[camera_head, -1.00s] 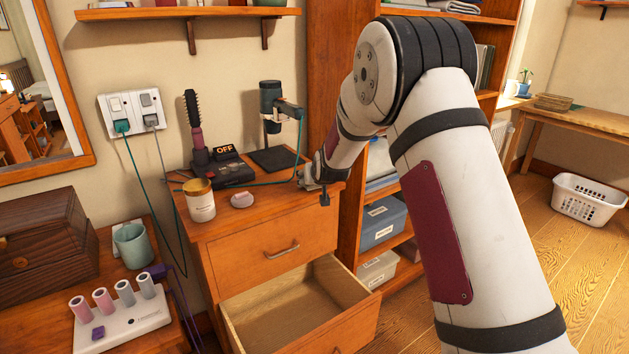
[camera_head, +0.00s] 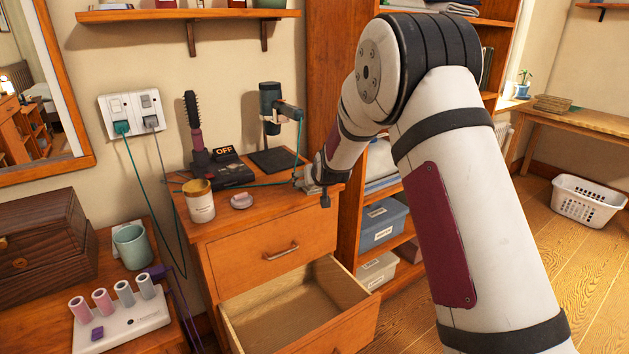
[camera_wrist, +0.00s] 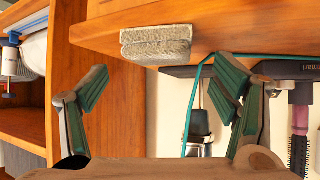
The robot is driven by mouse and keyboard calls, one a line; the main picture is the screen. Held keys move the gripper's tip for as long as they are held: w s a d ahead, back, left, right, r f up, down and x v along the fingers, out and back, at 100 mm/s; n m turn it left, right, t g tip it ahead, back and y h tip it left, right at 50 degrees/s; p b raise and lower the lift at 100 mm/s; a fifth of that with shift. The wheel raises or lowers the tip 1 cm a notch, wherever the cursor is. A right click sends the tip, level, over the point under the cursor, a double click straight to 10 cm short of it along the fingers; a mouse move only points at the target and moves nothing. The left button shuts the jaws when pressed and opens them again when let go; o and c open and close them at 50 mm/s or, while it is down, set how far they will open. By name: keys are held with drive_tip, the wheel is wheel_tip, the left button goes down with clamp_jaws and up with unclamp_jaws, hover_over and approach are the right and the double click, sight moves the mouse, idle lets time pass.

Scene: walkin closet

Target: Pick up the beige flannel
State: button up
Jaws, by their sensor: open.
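The beige flannel (camera_wrist: 156,44) looks like a small, folded, grey-beige cloth. It lies at the edge of the wooden dresser top (camera_wrist: 225,25) in the wrist view. My gripper (camera_wrist: 162,78) is open and empty, with one finger on each side of the picture. The flannel shows between and beyond the fingertips, apart from them. In the head view my gripper (camera_head: 320,188) is at the right front corner of the dresser top. The flannel is mostly hidden there behind my gripper and arm.
A hair dryer on a stand (camera_head: 271,115), a hot brush (camera_head: 194,125), a candle jar (camera_head: 200,201) and a soap dish (camera_head: 242,201) share the dresser top. A teal cord (camera_wrist: 190,105) runs close to the flannel. The drawer (camera_head: 300,305) below stands open. Shelves (camera_head: 335,90) rise on the right.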

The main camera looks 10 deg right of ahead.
drive_tip(key=v, duration=1.1)
drive_tip(key=shift+r, duration=0.2)
drive_tip(key=shift+s, duration=0.15)
drive_tip(key=shift+c, duration=0.6)
